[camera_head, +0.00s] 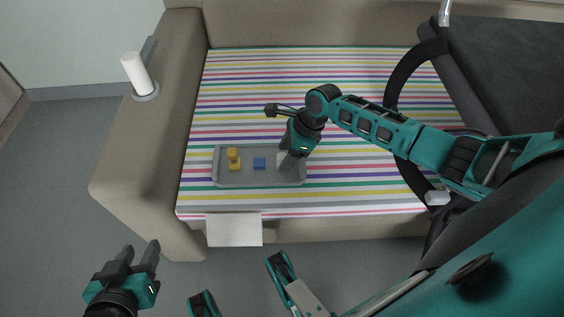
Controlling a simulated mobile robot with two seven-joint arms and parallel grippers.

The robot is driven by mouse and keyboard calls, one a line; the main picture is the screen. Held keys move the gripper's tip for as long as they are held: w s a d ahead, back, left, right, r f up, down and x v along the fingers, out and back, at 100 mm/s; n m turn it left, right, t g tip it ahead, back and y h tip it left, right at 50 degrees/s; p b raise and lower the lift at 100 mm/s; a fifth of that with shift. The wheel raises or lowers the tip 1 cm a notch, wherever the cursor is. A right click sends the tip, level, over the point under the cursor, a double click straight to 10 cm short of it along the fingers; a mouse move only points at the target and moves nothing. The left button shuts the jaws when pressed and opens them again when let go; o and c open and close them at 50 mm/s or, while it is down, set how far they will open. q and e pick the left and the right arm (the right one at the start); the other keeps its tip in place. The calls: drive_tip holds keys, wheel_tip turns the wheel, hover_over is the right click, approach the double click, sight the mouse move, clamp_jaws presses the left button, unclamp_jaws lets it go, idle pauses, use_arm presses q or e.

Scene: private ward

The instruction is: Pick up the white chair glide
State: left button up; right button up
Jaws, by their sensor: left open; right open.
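A small white piece, apparently the white chair glide (281,157), lies in the right part of a shallow grey tray (243,182). The tray rests on a striped cover on the seat. My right gripper (287,160) points down over that end of the tray, with its fingers right at the white piece. It is open and hides part of the piece. I cannot tell whether the fingers touch it or stand around it. My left gripper (144,252) is open and empty over the floor at the lower left, far from the tray.
A blue block (259,163) and orange-yellow pieces (233,160) share the tray, left of the white piece. A white roll on a stand (136,72) is on the sofa arm. A white sheet (234,230) hangs at the seat's front edge. The striped cover (300,65) behind is clear.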

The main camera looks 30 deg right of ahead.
clamp_jaws()
idle(0.6)
